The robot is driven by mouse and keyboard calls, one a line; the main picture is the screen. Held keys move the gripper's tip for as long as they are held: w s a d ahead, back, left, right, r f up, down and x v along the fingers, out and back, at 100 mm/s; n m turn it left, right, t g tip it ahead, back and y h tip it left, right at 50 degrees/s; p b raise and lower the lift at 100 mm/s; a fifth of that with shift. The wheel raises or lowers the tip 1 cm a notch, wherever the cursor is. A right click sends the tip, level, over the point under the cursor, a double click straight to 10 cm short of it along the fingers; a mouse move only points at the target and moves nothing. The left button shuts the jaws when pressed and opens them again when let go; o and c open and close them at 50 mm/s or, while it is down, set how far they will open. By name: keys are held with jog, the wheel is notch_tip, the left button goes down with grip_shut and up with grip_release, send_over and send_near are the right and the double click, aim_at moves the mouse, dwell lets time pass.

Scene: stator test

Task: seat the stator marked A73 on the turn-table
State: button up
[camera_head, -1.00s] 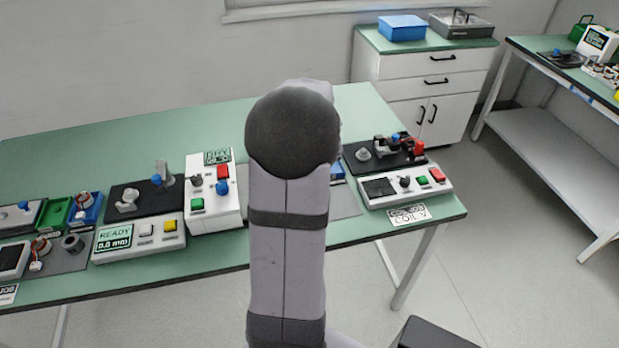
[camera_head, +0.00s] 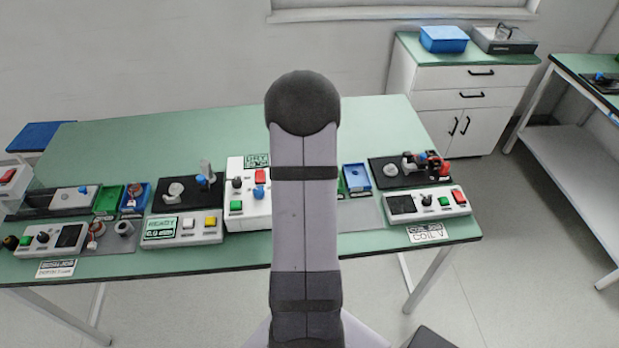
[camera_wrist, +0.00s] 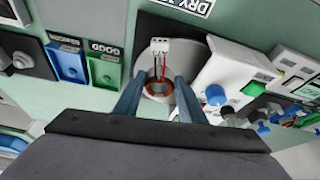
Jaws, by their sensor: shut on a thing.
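In the wrist view my gripper (camera_wrist: 158,92) is shut on a stator (camera_wrist: 172,100), a grey ring with copper windings inside. Red and black wires run from it to a white connector (camera_wrist: 160,45). No A73 mark can be read on it. A grey round surface shows behind the stator; whether they touch is unclear. In the head view my arm hides the gripper and the held stator. A round grey piece (camera_head: 175,190) stands on a dark plate at the READY station; I cannot tell whether it is the turn-table.
A white control box (camera_wrist: 232,85) stands close right of the gripper in the wrist view. A blue bin (camera_wrist: 68,62) and a green bin (camera_wrist: 104,68) lie left. Other stators (camera_head: 124,228) sit at the bench's left. The green bench (camera_head: 110,140) is clear along the back.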

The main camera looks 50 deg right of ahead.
jog(key=shift+w+d+f, duration=0.2)
jog(key=shift+w+d, duration=0.3)
jog(key=shift+w, duration=0.05)
jog(key=shift+w+d+f, duration=0.15)
jog(key=shift+w+d, duration=0.3)
jog(key=shift+w, duration=0.05)
jog(key=shift+m, duration=0.6)
jog(key=d, duration=0.1)
jog(key=w+d+r, duration=0.1)
jog(key=w+d, duration=0.1)
jog(key=shift+w+d+r, duration=0.1)
jog(key=shift+d+r, duration=0.1)
jog(key=shift+r, duration=0.15)
jog(key=shift+f, duration=0.2)
jog(key=shift+f+b, duration=1.65)
jog(key=shift+f, duration=0.55)
jog(key=shift+f, duration=0.3)
jog(key=shift+f+b, duration=0.35)
jog(key=shift+b, duration=0.2)
jog(key=shift+f+b, duration=0.65)
jog(key=shift+f, duration=0.1)
